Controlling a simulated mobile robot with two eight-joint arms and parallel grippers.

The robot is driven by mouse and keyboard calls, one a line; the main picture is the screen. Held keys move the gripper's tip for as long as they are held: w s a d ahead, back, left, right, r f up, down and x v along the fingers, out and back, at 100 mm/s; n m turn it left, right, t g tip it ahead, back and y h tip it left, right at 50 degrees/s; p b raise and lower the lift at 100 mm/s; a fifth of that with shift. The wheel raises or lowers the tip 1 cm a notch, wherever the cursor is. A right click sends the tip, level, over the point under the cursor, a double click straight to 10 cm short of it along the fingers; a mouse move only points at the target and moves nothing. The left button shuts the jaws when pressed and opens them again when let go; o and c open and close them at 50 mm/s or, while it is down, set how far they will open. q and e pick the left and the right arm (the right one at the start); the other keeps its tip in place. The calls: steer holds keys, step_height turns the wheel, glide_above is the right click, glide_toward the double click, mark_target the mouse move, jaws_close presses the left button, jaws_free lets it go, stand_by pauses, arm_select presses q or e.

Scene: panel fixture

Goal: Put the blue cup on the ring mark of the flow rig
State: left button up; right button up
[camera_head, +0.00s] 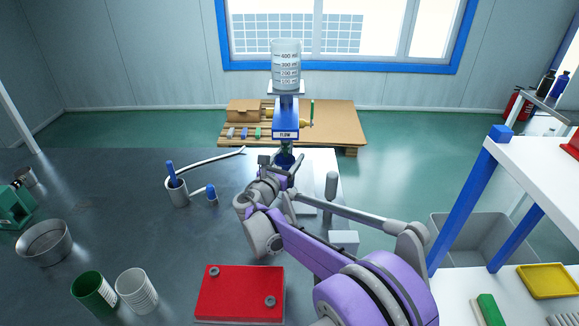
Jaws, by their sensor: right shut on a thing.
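The flow rig (287,116) stands at the far edge of the work table, with a blue body labelled FLOW and a clear graduated vessel (286,66) on top. My right gripper (281,163) reaches in from the lower right and is just below the rig's blue body. It is shut on a small dark blue thing (286,159), which looks like the blue cup but is mostly covered by the fingers. I cannot tell whether it touches the surface below. The ring mark does not show; my gripper and arm cover that area. My left gripper is not in view.
A grey holder (177,192) with a blue-handled tool stands left of my gripper. A metal bowl (43,244), green cup (92,294), white cup (137,291) and red plate (240,294) are nearer. The dark table is clear around (110,195). A white shelf with blue posts (462,205) stands right.

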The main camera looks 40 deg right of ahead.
steer(key=shift+w+d+f+b, duration=0.1)
steer(key=shift+d+f+b, duration=0.1)
steer(key=shift+f, duration=0.4)
steer(key=shift+w+d+f+b, duration=0.1)
steer(key=shift+f+b, duration=0.05)
steer(key=shift+f, duration=0.45)
steer(key=shift+w+d+f+b, duration=0.1)
steer(key=shift+f+b, duration=0.1)
steer(key=shift+f, duration=0.4)
steer(key=shift+s, duration=0.1)
steer(key=shift+f, duration=0.2)
steer(key=o, duration=1.3)
steer(key=shift+r, duration=0.1)
steer(key=shift+r, duration=0.2)
steer(key=p+v, duration=0.1)
steer(key=v, duration=1.1)
steer(key=shift+f, duration=0.1)
